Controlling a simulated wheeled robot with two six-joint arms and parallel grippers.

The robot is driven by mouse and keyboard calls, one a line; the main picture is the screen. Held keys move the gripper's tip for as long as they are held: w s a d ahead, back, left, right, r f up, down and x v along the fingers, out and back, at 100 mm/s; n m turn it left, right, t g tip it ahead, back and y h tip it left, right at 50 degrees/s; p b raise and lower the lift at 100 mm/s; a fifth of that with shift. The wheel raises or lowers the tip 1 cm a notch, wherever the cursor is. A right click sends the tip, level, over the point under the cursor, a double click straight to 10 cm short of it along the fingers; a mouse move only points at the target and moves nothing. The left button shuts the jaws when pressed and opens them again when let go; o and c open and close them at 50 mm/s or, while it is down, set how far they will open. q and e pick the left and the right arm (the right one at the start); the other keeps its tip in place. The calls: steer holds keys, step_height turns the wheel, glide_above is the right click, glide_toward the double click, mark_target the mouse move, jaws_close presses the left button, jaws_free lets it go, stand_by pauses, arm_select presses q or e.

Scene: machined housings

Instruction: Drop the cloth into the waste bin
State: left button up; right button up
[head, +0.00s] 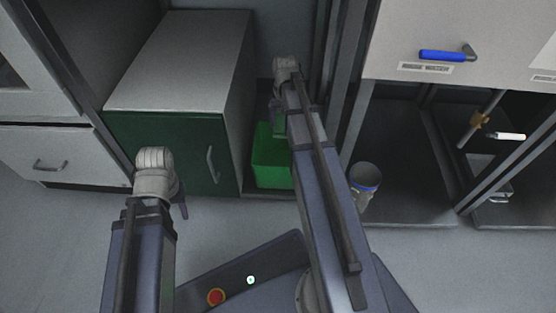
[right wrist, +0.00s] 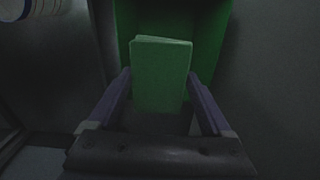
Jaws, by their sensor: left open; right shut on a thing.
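The cloth is a folded green piece (right wrist: 160,75) held upright between the fingers of my right gripper (right wrist: 158,92) in the right wrist view. In the head view, the right gripper (head: 279,106) is shut on it, and a small part of the cloth (head: 280,127) shows beside my arm. The waste bin is a green open box (head: 270,170) on the floor of the recess, partly hidden by my right arm. It also shows behind the cloth in the right wrist view (right wrist: 212,30). My left gripper (head: 181,205) is empty and open, in front of the green cabinet.
A grey cabinet with a green door (head: 165,150) stands left of the bin. A white drawer with a blue handle (head: 448,55) is at the upper right. Dark posts rise beside the recess.

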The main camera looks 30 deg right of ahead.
steer(key=shift+f+b, duration=0.95)
steer(key=shift+f, duration=0.45)
steer(key=o, duration=1.1)
steer(key=shift+r, duration=0.15)
step_height(320, 180, up, 8)
steer(key=p, duration=0.8)
steer(key=shift+f, duration=0.2)
